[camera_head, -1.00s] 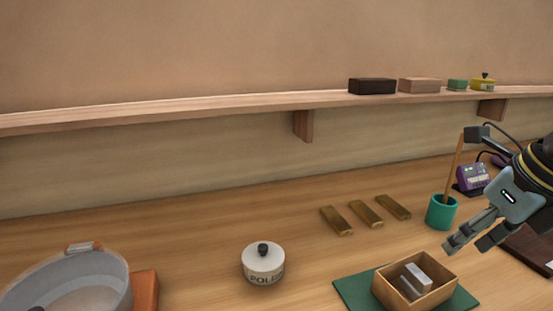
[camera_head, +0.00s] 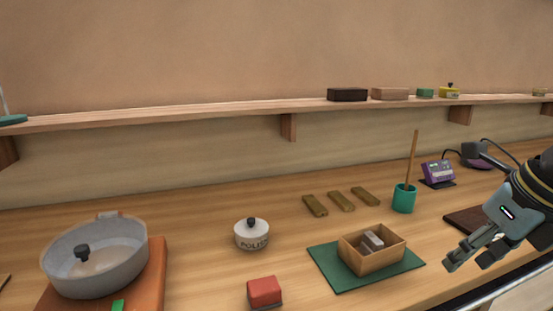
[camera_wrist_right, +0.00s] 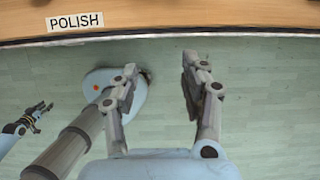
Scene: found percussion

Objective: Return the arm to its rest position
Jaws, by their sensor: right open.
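My right gripper (camera_head: 472,256) is at the right of the head view, over the front edge of the bench. Its fingers are apart with nothing between them. My left gripper does not show in the head view; in the right wrist view a small gripper (camera_wrist_right: 42,112) of mine at the far left is too small to judge.
A wooden box (camera_head: 372,258) holding grey blocks stands on a green mat (camera_head: 330,270), left of my right gripper. A dark board (camera_head: 470,222) lies behind it.

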